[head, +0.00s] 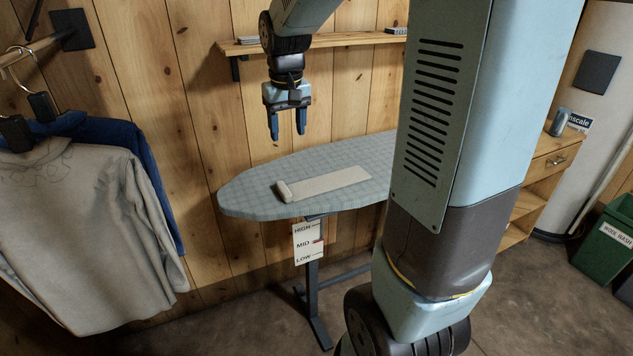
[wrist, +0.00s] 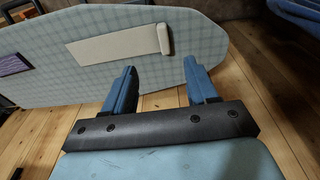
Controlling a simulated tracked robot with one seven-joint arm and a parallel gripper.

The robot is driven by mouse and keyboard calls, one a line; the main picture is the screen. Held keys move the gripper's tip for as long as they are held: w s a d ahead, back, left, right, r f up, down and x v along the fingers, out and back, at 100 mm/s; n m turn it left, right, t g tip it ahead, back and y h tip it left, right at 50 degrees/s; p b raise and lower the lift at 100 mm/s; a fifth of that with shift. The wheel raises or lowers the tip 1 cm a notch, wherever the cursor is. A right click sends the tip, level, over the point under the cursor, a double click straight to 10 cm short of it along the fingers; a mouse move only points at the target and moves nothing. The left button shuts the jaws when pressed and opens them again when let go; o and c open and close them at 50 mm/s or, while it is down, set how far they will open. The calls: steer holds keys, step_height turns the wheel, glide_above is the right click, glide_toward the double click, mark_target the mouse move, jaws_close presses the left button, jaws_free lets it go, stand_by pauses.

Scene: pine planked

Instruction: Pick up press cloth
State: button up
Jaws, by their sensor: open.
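The press cloth (head: 330,183) is a cream strip lying flat on the ironing board (head: 243,197), with a thick rolled end (head: 284,191) at its left. In the wrist view the cloth (wrist: 112,46) shows beyond my fingers, with its rolled end (wrist: 164,39) at the right. My gripper (head: 287,131) is above and behind the board in the head view, pointing down. Its two blue fingers (wrist: 162,86) are apart with nothing between them. It is clear of the cloth. My arm hides the right part of the board in the head view.
Shirts (head: 85,220) hang from a rail at the left. A wooden shelf (head: 325,41) is on the plank wall behind my gripper. A dark patterned item (wrist: 14,64) lies on the board in the wrist view. A wooden cabinet (head: 548,170) and green bin (head: 606,245) stand at the right.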

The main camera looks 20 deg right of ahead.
steer(key=g, duration=0.1)
glide_above(283, 187)
step_height(283, 187, down, 7)
step_height(283, 187, down, 14)
steer(key=shift+s+r, duration=0.1)
steer(key=shift+s, duration=0.05)
stand_by(0.4)
jaws_close()
stand_by(0.3)
